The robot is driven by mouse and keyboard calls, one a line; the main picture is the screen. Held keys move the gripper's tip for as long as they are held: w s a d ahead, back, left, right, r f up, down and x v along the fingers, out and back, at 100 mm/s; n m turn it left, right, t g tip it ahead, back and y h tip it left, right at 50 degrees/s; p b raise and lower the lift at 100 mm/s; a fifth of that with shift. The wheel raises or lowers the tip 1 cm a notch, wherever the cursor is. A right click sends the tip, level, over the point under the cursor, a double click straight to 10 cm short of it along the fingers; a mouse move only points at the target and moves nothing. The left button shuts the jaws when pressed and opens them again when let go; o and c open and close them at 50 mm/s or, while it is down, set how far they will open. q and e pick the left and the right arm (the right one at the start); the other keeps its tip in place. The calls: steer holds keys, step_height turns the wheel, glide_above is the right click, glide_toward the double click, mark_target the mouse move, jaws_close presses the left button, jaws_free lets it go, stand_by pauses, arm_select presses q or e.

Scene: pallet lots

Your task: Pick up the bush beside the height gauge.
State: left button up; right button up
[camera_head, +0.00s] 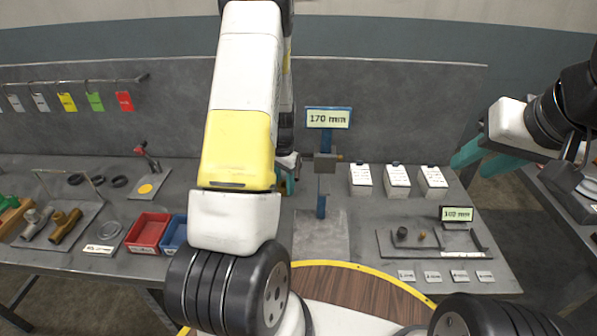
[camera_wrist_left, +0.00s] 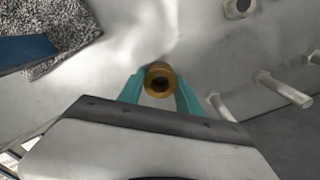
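The height gauge (camera_head: 321,186) stands on the bench with a blue column and a sign reading 170 mm. A brass bush (camera_wrist_left: 160,80) with a dark hole shows end-on in the left wrist view. My left gripper (camera_wrist_left: 161,88) has its teal fingers on both sides of this bush, apparently touching it. In the head view my left arm largely hides this gripper (camera_head: 289,180), just left of the gauge, and I cannot make out the bush there. My right gripper (camera_head: 468,164) is empty and apart from the bench, its teal fingers spread at the right.
A red bin (camera_head: 148,233) and a blue bin (camera_head: 174,236) stand left of my left arm. Several white boxes (camera_head: 397,181) stand right of the gauge. A dark tray (camera_head: 392,250) with small parts and a 100 mm sign (camera_head: 456,214) lies at the right.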

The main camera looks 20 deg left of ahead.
arm_select(q)
jaws_close()
